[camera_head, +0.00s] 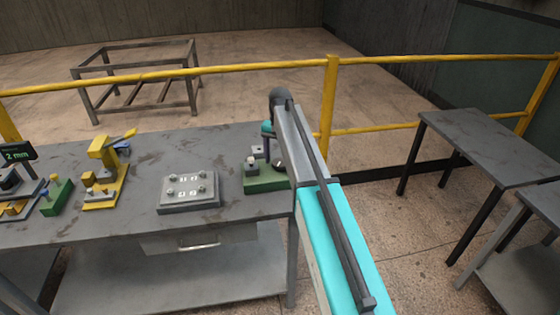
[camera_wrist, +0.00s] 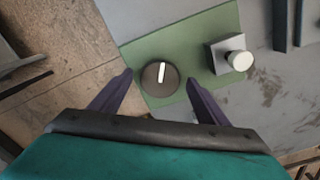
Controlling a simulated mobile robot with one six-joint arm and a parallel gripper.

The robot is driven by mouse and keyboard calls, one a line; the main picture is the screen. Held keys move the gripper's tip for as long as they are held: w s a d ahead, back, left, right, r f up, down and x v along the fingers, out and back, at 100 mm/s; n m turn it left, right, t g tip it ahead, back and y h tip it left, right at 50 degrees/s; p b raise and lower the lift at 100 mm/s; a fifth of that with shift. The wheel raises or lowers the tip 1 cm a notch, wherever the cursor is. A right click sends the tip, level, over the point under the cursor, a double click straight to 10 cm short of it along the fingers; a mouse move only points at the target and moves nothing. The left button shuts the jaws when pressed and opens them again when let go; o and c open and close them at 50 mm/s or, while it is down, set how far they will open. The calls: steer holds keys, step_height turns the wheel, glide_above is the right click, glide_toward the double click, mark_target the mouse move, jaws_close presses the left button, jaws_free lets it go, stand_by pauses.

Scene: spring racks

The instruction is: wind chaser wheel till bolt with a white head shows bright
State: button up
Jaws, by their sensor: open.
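In the wrist view, a round dark knob-like wheel (camera_wrist: 160,78) with a white bar mark sits on a green base plate (camera_wrist: 190,35). The bar points nearly straight up in the picture. To its right, a grey block (camera_wrist: 226,58) carries a bolt with a pale white head (camera_wrist: 242,61); I cannot tell whether it is lit. My gripper (camera_wrist: 160,80) is open, one finger on each side of the wheel, with a visible gap on both sides. In the head view, the green base (camera_head: 262,184) stands at the bench's right end, with my arm hiding part of it.
The grey bench (camera_head: 110,228) also holds a grey plate with several bolts (camera_head: 188,203), a yellow fixture (camera_head: 104,190), a green block (camera_head: 57,198) and a "2 mm" sign (camera_head: 19,153). A yellow railing (camera_head: 220,69) runs behind. Another table (camera_head: 490,145) stands at the right.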

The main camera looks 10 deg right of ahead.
steer(key=c, duration=1)
steer(key=shift+c, duration=0.2)
steer(key=shift+m, duration=0.3)
steer(key=m, duration=0.3)
steer(key=shift+a+m, duration=0.1)
steer(key=shift+m, duration=0.3)
steer(key=m, duration=1.8)
steer(key=shift+m, duration=0.3)
